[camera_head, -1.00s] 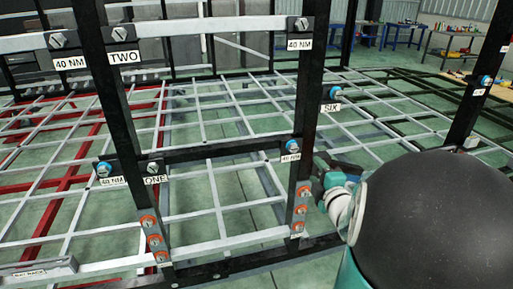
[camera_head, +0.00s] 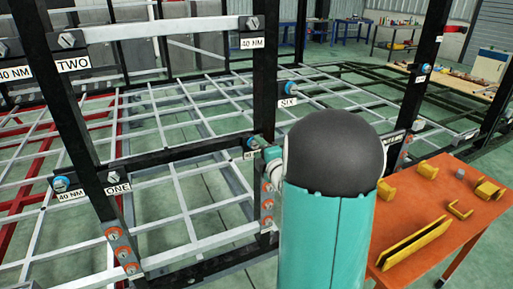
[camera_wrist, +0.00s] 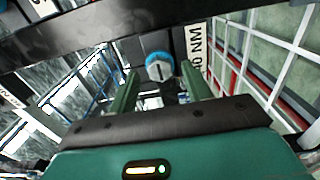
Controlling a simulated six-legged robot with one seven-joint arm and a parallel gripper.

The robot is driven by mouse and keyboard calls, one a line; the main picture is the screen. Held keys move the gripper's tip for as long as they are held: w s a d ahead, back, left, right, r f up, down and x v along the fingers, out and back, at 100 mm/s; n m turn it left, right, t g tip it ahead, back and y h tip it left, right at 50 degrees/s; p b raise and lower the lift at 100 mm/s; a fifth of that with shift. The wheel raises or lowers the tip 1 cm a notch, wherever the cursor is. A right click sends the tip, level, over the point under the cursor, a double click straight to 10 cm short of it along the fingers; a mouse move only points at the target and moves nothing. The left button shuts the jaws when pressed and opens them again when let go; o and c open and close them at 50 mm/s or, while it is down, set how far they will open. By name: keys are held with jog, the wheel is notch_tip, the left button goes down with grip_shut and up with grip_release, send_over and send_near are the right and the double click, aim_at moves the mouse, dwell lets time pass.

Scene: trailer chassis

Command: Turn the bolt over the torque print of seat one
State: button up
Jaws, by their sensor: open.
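In the wrist view a bolt with a blue collar and a pale marked head (camera_wrist: 160,70) shows between the fingertips of my open gripper (camera_wrist: 160,82). I cannot tell whether the fingers reach around its head. A "40 NM" print (camera_wrist: 196,50) is beside it. In the head view the blue bolt (camera_head: 252,142) and its "40 NM" print (camera_head: 250,155) are at the right end of the lower crossbar, just left of my gripper (camera_head: 270,156), which my arm partly hides.
A black post (camera_head: 265,80) stands close to my gripper, with orange-ringed bolts (camera_head: 267,196) below. The "TWO" label (camera_head: 74,65) is on the upper bar. An orange table (camera_head: 440,215) with yellow brackets stands at right.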

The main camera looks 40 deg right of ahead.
jog(key=shift+x, duration=0.9)
jog(key=c, duration=1)
jog(key=shift+m, duration=0.3)
